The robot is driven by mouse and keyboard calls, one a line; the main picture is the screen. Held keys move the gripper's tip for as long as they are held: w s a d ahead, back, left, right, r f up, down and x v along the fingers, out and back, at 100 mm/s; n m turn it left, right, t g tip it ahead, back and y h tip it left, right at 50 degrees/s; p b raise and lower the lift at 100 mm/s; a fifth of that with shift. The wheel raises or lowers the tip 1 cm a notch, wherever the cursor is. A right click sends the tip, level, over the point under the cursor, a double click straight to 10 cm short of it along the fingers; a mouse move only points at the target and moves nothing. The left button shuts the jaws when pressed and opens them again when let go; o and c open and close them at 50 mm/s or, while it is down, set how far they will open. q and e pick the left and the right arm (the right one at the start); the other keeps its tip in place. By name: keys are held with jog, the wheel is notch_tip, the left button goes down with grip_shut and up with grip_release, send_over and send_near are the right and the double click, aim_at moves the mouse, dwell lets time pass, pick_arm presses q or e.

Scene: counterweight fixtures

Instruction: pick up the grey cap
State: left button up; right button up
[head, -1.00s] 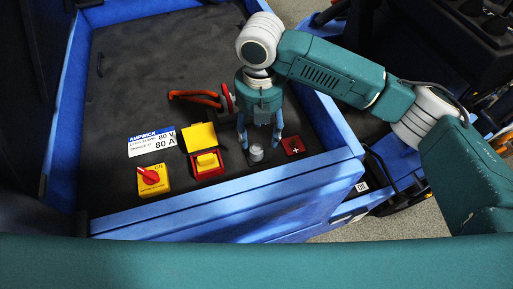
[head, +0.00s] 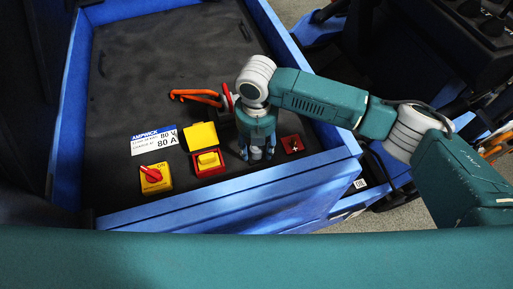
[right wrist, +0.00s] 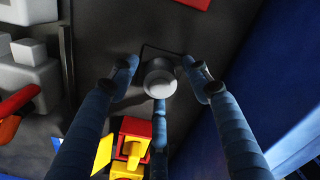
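The grey cap (right wrist: 159,80) is small and round and stands on the dark surface in the right wrist view. In the head view the cap (head: 256,153) shows partly between my right gripper's fingers, near the front edge. My right gripper (head: 257,156) points down over it. In the right wrist view the gripper (right wrist: 158,80) has its blue fingers spread around the cap. Gaps show between the cap and the two side fingers. The third finger overlaps the cap's near edge, and I cannot tell if it touches. My left gripper is not in view.
Left of the cap are a yellow-and-red box (head: 208,162) with a raised yellow lid and a yellow switch with a red knob (head: 152,175). A red block with a plus sign (head: 292,144) is close on the right. Blue walls (head: 200,206) border the surface.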

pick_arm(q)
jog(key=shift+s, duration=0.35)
pick_arm(e)
jog(key=c, duration=0.5)
jog(key=shift+o, duration=0.2)
jog(key=shift+r, duration=0.15)
jog(key=shift+r, duration=0.55)
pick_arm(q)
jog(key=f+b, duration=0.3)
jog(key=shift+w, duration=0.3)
pick_arm(e)
notch_tip(320, 180, up, 19)
jog(key=shift+f, duration=0.15)
